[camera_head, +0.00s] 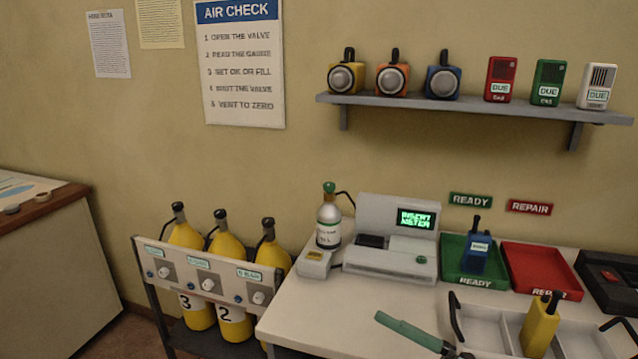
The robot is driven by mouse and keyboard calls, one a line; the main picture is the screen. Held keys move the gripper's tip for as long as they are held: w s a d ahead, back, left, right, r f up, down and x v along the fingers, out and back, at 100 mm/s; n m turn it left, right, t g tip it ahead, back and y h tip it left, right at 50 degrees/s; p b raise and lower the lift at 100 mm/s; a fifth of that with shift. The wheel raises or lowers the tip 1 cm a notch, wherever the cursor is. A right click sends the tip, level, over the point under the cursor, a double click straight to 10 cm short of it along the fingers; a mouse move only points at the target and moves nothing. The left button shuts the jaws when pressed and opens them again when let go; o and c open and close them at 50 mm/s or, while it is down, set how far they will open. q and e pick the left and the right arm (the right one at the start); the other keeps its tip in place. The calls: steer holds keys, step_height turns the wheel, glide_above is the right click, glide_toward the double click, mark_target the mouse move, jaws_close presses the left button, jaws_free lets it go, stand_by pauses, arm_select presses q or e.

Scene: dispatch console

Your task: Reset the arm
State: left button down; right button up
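Neither of my grippers shows in the head view, and neither do my arms. The task names only the arm, so no object can be matched to it. On the white table (310,320), a device with a lit green screen (416,219) stands against the wall side. Just right of it, a green READY tray (450,276) holds a blue handheld device (475,256) standing upright. Right of that, the red REPAIR tray (540,268) looks empty.
A yellow handheld device (540,328) stands in a white divided tray (487,325) at the front. A green-handled tool (405,329) lies beside it. Yellow cylinders (229,325) stand in a rack at left. A wall shelf (480,106) holds lamps and small boxes.

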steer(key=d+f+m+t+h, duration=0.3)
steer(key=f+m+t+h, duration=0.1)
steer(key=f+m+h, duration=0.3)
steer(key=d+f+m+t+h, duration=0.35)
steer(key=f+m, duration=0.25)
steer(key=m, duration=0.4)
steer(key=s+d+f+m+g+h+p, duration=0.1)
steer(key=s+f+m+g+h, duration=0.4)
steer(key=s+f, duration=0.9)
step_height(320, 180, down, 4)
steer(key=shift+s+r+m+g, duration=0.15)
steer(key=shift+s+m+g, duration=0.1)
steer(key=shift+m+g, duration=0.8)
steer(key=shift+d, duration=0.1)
